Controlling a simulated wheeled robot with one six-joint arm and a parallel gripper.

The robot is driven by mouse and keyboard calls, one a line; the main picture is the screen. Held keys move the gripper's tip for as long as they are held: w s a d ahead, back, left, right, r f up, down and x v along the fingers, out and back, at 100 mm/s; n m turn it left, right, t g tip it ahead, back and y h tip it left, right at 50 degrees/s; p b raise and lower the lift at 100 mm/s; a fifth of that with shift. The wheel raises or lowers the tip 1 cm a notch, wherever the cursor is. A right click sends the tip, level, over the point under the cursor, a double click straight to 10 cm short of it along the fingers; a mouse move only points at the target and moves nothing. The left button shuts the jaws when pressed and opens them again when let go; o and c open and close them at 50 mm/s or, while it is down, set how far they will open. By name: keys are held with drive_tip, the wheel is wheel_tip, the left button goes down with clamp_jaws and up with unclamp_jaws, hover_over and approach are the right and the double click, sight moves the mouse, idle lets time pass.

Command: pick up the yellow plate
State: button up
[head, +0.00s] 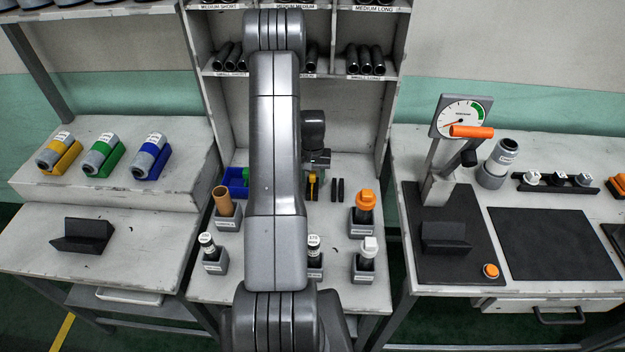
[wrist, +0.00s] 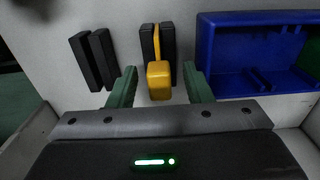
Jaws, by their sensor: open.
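The yellow plate (wrist: 159,80) stands in a black slotted holder (wrist: 147,44) in the wrist view, with its thicker block end toward me. My gripper (wrist: 160,88) is open, with one green finger on each side of the plate's near end. I see a gap between each finger and the plate. In the head view the yellow plate (head: 313,186) shows just right of my arm, on the middle table, and my arm hides part of the area around it.
A blue bin (wrist: 255,55) stands close to the right finger in the wrist view. An empty pair of black bars (wrist: 93,60) is to the left. In the head view, several holders, including one with an orange-capped item (head: 365,203), stand toward the table's front.

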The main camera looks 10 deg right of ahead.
drive_tip(key=shift+f, duration=0.6)
drive_tip(key=shift+c, duration=0.4)
clamp_jaws()
drive_tip(key=shift+r, duration=0.1)
